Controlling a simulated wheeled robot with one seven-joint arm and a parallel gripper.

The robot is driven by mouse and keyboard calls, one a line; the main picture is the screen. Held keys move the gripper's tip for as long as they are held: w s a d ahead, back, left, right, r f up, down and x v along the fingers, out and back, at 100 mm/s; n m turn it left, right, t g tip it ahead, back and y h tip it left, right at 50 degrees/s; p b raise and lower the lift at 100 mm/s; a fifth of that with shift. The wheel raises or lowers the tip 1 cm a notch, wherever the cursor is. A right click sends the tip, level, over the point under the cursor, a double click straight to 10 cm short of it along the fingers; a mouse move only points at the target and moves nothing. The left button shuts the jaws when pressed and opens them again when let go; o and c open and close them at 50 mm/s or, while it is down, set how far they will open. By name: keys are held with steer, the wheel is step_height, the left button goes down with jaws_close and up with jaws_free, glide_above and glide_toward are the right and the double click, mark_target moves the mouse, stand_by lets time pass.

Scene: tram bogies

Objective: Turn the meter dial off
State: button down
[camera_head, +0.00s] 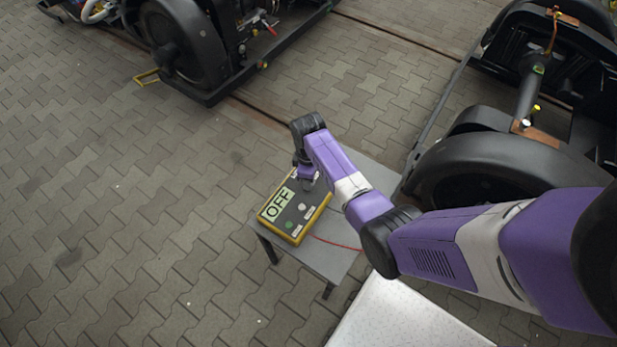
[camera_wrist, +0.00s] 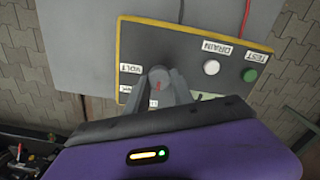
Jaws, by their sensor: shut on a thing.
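The meter (camera_head: 294,208) is a dark box with a yellow edge, lying on a small grey table. Its display (camera_head: 277,205) reads OFF in the head view. In the wrist view the meter's face (camera_wrist: 185,50) shows a round grey dial (camera_wrist: 159,76) with a red mark. My gripper (camera_wrist: 160,88) is shut on the dial, one finger on each side of it. In the head view my gripper (camera_head: 306,182) is over the meter's upper right part, and the arm hides the dial there. In the wrist view my gripper body covers the display's lower part.
White (camera_wrist: 211,67) and green (camera_wrist: 250,75) buttons sit beside the dial, labelled DRAIN and TEST. A red cable (camera_head: 335,243) runs over the grey table (camera_head: 330,262). Bogies with wheels (camera_head: 500,165) stand right and at upper left. Paving at left is clear.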

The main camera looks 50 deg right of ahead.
steer(key=c, duration=1.1)
jaws_free()
steer(key=shift+r, duration=0.1)
step_height(320, 180, up, 8)
steer(key=shift+f, duration=0.2)
